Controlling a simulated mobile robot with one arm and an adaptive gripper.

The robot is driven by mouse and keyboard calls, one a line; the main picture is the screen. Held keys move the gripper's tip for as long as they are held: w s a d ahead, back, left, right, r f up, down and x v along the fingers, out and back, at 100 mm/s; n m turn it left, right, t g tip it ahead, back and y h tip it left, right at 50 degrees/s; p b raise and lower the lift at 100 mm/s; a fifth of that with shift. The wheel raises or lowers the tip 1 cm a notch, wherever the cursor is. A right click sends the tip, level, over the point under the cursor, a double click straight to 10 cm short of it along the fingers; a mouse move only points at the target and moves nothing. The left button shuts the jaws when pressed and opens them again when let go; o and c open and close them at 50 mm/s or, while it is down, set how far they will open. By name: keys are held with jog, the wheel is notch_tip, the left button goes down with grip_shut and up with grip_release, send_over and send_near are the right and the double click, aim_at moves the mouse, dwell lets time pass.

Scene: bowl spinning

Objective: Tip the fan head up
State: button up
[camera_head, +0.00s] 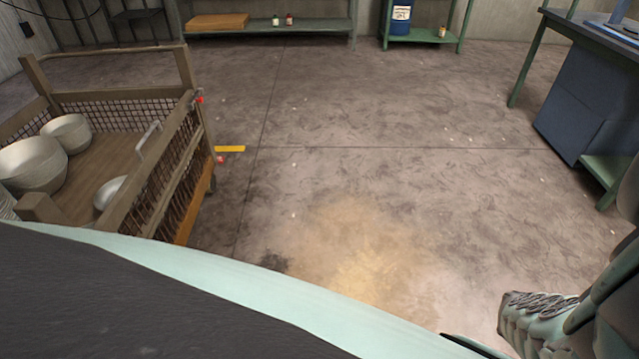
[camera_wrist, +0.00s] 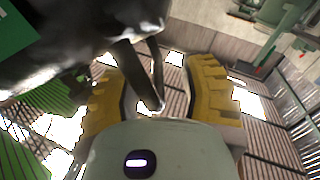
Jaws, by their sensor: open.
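No fan head can be made out for certain in either view. In the wrist view, my gripper (camera_wrist: 159,82) shows two yellow ridged fingers, spread wide apart. A dark, glossy body (camera_wrist: 60,45) fills the upper left of that view, close to the camera. Two dark struts (camera_wrist: 143,75) slant down from near it and meet at a tip in the gap between the fingers. I cannot tell whether they touch a finger or belong to the fan. The fingers are not closed on anything.
In the head view, a mesh-sided wooden cart (camera_head: 150,190) with metal bowls (camera_head: 35,163) stands at left. A low green shelf (camera_head: 270,27) is at the back, and a bench with a blue cabinet (camera_head: 585,110) at right. The middle floor (camera_head: 350,170) is clear.

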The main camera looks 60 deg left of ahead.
jog(key=shift+s+a, duration=0.1)
jog(key=v, duration=1.1)
jog(key=shift+s+a, duration=0.2)
jog(key=shift+a, duration=0.15)
jog(key=shift+d, duration=0.1)
